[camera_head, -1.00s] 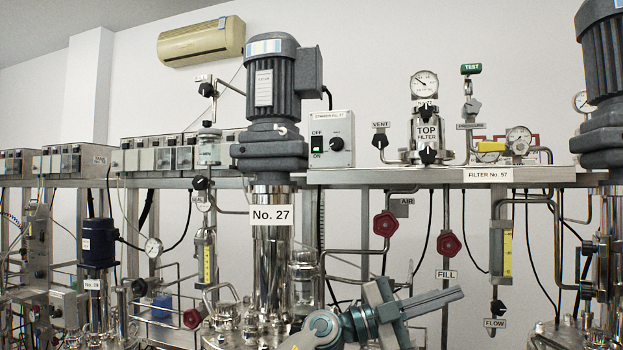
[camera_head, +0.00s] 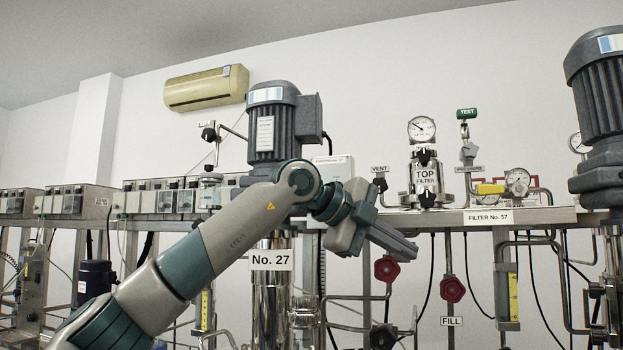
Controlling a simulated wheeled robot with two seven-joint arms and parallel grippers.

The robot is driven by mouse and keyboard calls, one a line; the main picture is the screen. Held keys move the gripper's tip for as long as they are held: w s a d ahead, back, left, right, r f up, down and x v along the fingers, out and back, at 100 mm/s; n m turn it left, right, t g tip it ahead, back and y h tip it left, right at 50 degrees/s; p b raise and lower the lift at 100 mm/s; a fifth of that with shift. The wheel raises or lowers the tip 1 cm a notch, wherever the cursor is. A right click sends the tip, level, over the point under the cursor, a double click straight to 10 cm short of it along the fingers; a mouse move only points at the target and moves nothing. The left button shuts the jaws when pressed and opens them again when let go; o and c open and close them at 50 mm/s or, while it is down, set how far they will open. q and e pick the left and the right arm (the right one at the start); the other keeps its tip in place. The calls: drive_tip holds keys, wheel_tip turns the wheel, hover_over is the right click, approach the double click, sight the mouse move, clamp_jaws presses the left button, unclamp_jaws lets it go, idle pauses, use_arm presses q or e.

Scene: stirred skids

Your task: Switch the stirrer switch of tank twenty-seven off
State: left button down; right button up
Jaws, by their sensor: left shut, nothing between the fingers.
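The stirrer box of tank twenty-seven (camera_head: 341,166) is a pale panel on the shelf, right of the grey motor (camera_head: 273,130). Only its upper part shows; my left wrist hides its switch and knob. The tank's column carries the label "No. 27" (camera_head: 271,260). My left gripper (camera_head: 412,250) is shut and empty. It points right and slightly down, in front of the shelf edge, just right of and below the stirrer box. I cannot tell how far in front of the shelf it is. My right gripper is not in view.
The top filter (camera_head: 426,178) with its gauge stands on the shelf right of the gripper. A red valve knob (camera_head: 387,269) lies just below the gripper, another (camera_head: 452,289) further right. A second motor (camera_head: 597,120) stands at the right edge.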

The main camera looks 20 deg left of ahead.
use_arm(q)
drive_tip(key=s+a+r+n+t+y, duration=0.2)
drive_tip(key=s+a+r+n+y, duration=0.2)
drive_tip(key=a+r, duration=0.5)
drive_tip(key=s+a+r+n+t+y, duration=0.2)
drive_tip(key=s+a+r+y, duration=0.3)
drive_tip(key=a+r, duration=0.4)
drive_tip(key=shift+a+r+n+t+b, duration=0.25)
drive_tip(key=shift+a+n, duration=0.3)
drive_tip(key=shift+n, duration=0.35)
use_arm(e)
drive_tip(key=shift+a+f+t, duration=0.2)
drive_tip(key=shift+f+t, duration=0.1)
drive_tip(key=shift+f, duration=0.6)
use_arm(q)
drive_tip(key=shift+f, duration=0.1)
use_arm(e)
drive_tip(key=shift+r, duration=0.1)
